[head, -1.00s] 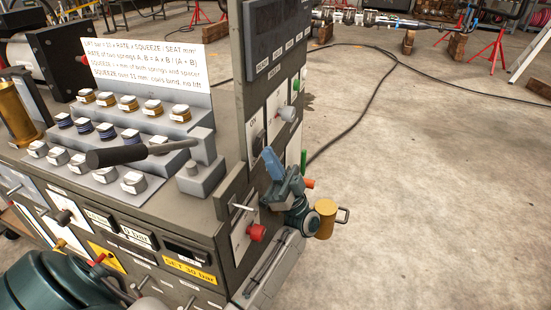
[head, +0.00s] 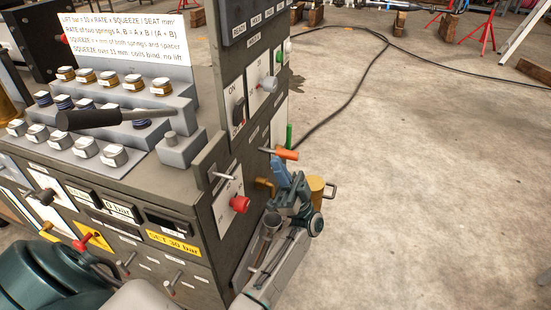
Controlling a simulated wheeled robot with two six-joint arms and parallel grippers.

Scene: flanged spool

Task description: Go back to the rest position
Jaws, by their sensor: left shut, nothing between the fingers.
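My left gripper (head: 279,170) shows right of centre, beside the right-hand side of the grey test bench (head: 190,190). Its blue fingers are shut and empty, pointing up. The dark teal wrist is below them, right of the red knob (head: 239,204). In the picture the fingertips lie just below an orange handle (head: 287,154); I cannot tell the gap in depth. A yellow cylinder with a loop handle (head: 316,190) is partly hidden behind the wrist. My right gripper is not in view. No flanged spool can be made out.
The bench top carries stepped racks of springs and spacers (head: 85,148) and a black-handled lever (head: 90,119). A tall panel (head: 240,75) stands at its right. Open concrete floor (head: 430,200) lies to the right, crossed by a black cable (head: 360,85).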

